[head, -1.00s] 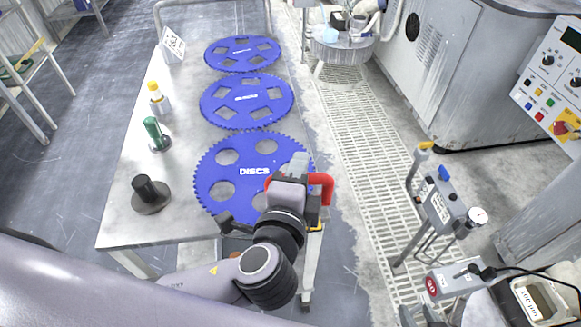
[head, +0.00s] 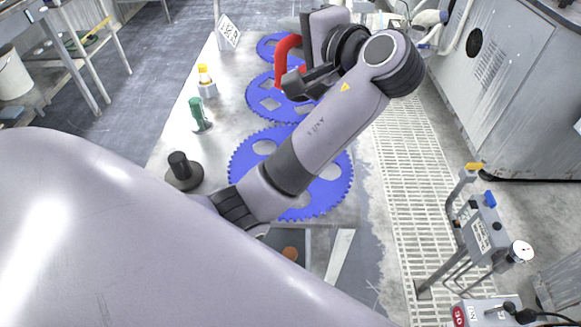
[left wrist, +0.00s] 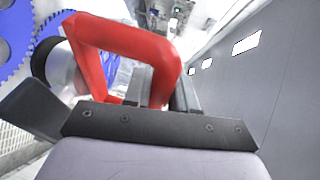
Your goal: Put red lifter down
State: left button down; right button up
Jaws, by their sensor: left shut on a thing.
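The red lifter (head: 284,60) shows as a red curved handle in the head view, held above the middle and far blue discs. My left gripper (head: 306,66) is shut on it. In the left wrist view the lifter's red handle (left wrist: 127,40) is an angular loop that rises from between the jaws of my left gripper (left wrist: 155,92). A dark and silver round part shows beside the handle at the left. The lifter's underside is hidden in the head view. My right gripper is not in view.
Three blue toothed discs lie in a row on the table; my arm partly covers the near disc (head: 330,190). A black-knobbed tool (head: 182,172), a green-handled tool (head: 199,115) and a yellow-capped bottle (head: 207,82) stand along the left. A grey stand (head: 485,225) is at the right.

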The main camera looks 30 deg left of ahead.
pick_arm(q)
notch_tip(320, 180, down, 19)
jog(key=s+a+n+g, duration=0.1)
jog(key=n+g, duration=0.1)
jog(key=shift+a+f+y+b, duration=0.15)
jog(key=shift+a+y+b, duration=0.15)
jog(key=shift+a+b, duration=0.15)
dwell(0.4)
jog(key=c, duration=1.3)
grip_release()
jog(key=shift+s+f, duration=0.1)
jog(key=shift+f, duration=0.1)
jog(key=shift+c, duration=0.2)
jog(key=o, duration=0.4)
jog(key=shift+d, duration=0.1)
jog(key=shift+r, duration=0.15)
